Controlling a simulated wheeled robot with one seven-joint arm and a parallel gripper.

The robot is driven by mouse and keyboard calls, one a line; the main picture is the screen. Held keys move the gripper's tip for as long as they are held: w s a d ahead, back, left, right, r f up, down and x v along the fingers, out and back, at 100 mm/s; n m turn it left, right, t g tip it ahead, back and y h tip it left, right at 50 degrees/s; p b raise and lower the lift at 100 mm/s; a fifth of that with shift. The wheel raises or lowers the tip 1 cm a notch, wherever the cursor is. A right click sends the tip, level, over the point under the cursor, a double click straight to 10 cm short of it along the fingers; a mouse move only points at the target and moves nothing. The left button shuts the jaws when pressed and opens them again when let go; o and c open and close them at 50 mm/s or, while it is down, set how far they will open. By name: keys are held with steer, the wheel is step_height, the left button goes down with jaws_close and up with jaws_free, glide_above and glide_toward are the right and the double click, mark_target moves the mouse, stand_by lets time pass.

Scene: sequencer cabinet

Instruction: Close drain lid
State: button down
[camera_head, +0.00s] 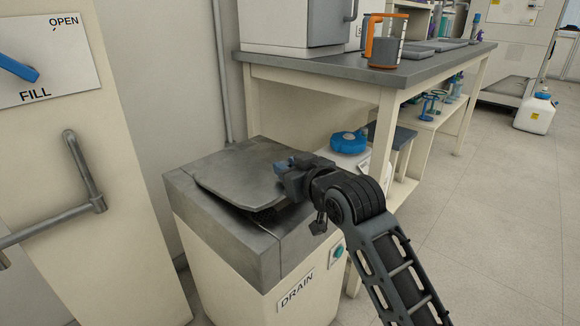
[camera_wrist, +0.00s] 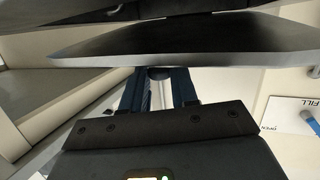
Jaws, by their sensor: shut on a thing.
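The drain lid (camera_head: 238,172) is a grey metal plate on top of the cream drain box (camera_head: 226,230) with its grey rim and DRAIN label. The lid lies nearly flat but slightly tilted, with a dark gap under its front edge. My gripper (camera_head: 284,164) is at the lid's right edge. In the wrist view the lid (camera_wrist: 190,38) spans the top as a dark slab. My gripper's fingers (camera_wrist: 158,88) are below it, with a small grey metal piece between them. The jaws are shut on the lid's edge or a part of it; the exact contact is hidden.
A bench (camera_head: 400,70) with a shelf stands behind the box, carrying an orange-handled jug (camera_head: 384,42). A blue-lidded container (camera_head: 348,142) is just behind my gripper. A cream panel with a metal handle (camera_head: 85,180) and FILL label stands left.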

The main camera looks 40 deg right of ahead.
steer(key=shift+s+d+f+b, duration=0.15)
steer(key=shift+f+b, duration=0.1)
steer(key=shift+f, duration=0.7)
steer(key=shift+s+f+b, duration=0.15)
steer(key=shift+f+b, duration=0.1)
steer(key=shift+f, duration=0.8)
steer(key=c, duration=0.9)
jaws_free()
steer(key=shift+o, duration=0.2)
steer(key=shift+r, duration=0.2)
steer(key=shift+a, duration=0.2)
steer(key=shift+s+r, duration=0.1)
steer(key=shift+s, duration=0.2)
steer(key=p+v, duration=0.1)
steer(key=v, duration=0.6)
steer(key=shift+s+p, duration=0.1)
steer(key=shift+p, duration=0.3)
steer(key=shift+r, duration=0.1)
